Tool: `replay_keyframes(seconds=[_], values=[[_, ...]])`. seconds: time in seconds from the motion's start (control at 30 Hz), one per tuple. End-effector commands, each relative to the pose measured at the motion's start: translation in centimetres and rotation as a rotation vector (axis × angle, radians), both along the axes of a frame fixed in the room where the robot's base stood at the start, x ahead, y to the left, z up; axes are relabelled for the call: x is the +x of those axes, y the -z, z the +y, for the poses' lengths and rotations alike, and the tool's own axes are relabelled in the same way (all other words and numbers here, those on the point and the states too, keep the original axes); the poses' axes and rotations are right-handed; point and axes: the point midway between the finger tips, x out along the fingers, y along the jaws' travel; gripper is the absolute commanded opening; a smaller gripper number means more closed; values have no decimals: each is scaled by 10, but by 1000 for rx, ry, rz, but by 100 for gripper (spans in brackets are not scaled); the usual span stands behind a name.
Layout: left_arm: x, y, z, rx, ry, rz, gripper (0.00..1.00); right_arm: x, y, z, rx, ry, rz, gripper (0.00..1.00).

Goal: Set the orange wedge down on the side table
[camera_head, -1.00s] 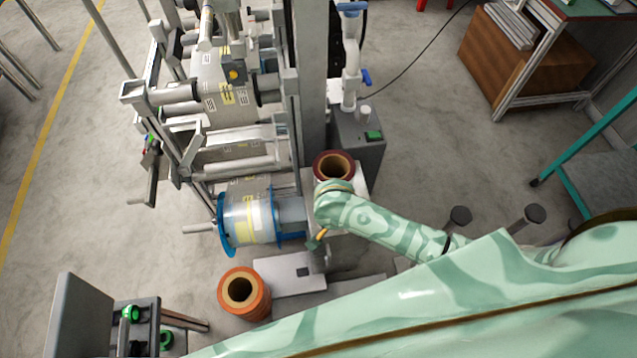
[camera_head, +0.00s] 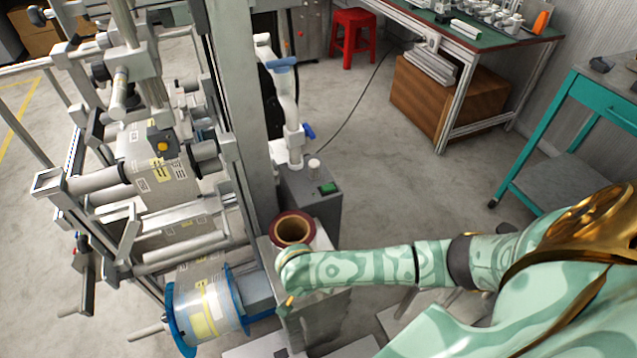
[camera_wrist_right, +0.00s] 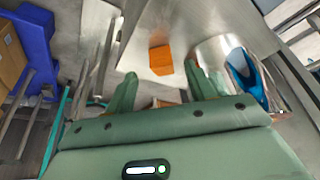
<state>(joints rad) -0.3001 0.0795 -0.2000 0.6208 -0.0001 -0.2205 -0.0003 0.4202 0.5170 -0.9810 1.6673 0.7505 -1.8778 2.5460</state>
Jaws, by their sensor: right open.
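The orange wedge (camera_wrist_right: 160,60) lies on a pale brushed-metal surface (camera_wrist_right: 150,25) in the right wrist view. My right gripper (camera_wrist_right: 164,80) is open, its two green fingers apart, with the wedge just beyond and between the fingertips. They do not grip it. In the head view my right arm reaches left to the machine, and its hand (camera_head: 292,275) is beside a dark red roll (camera_head: 293,228); its fingers are mostly hidden. I cannot tell whether the metal surface is the side table. My left gripper is not in view.
The grey machine with a blue-flanged reel (camera_head: 205,310) stands at left. A teal table (camera_head: 590,95) and a green-topped bench (camera_head: 480,30) stand at right. Open floor lies between.

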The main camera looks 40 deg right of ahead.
Motion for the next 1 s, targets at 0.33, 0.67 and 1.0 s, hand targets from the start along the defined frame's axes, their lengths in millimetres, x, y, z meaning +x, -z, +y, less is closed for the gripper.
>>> replay_keyframes(seconds=[0.33, 0.67, 1.0], values=[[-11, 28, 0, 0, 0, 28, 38, 7, 32, -10, 0, -1, 0, 55], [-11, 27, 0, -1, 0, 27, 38, 7, 31, -9, -1, -2, -1, 7], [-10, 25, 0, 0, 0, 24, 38, 7, 28, -9, -1, -2, -1, 6]])
